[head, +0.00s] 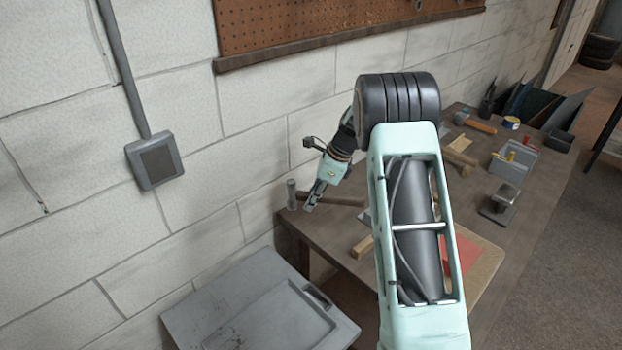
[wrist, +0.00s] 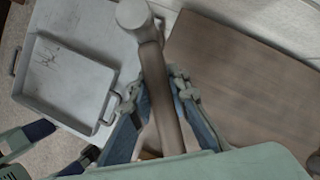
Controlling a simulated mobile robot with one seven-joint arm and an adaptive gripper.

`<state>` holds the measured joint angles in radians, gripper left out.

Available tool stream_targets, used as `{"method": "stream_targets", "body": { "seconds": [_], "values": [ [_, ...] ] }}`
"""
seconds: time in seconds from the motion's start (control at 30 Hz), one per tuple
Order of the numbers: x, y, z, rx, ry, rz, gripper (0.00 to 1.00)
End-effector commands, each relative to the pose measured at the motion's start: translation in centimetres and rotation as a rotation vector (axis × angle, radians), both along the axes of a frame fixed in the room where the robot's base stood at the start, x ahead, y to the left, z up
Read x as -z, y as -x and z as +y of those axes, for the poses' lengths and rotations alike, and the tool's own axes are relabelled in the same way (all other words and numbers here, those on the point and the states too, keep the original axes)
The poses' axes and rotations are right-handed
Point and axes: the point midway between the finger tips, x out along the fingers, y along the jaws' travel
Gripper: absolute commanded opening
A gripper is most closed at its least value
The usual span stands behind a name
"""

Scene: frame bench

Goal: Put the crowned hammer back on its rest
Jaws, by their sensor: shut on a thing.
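A hammer with a grey metal head (head: 291,194) and a brown wooden handle (head: 345,200) is at the near left end of the bench. My gripper (head: 309,206) is at its handle, close to the head. In the wrist view my gripper (wrist: 160,115) has one finger on each side of the handle (wrist: 160,90), and the hammer head (wrist: 132,13) points away beyond the fingertips. I cannot tell whether the hammer touches the bench. A rest for it is not clearly identifiable; my arm hides part of the bench.
The wooden bench (head: 530,192) runs along the wall. It bears a small wood block (head: 362,246), another orange-handled hammer (head: 480,126), grey bins (head: 512,166) and a metal block (head: 499,201). A grey lidded box or tray (head: 262,312) stands below the bench's near end.

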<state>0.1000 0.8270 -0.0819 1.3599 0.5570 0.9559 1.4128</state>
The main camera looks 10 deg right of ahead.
Motion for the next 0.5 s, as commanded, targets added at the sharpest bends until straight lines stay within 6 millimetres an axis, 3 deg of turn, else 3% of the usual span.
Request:
{"method": "stream_targets", "body": {
  "seconds": [0.2, 0.5],
  "values": [
    [-0.6, -4.2, -0.4, 0.378, 0.002, -0.003, 0.00],
    [-1.3, -7.6, -1.1, 0.698, 0.001, 0.000, 0.00]
  ]
}}
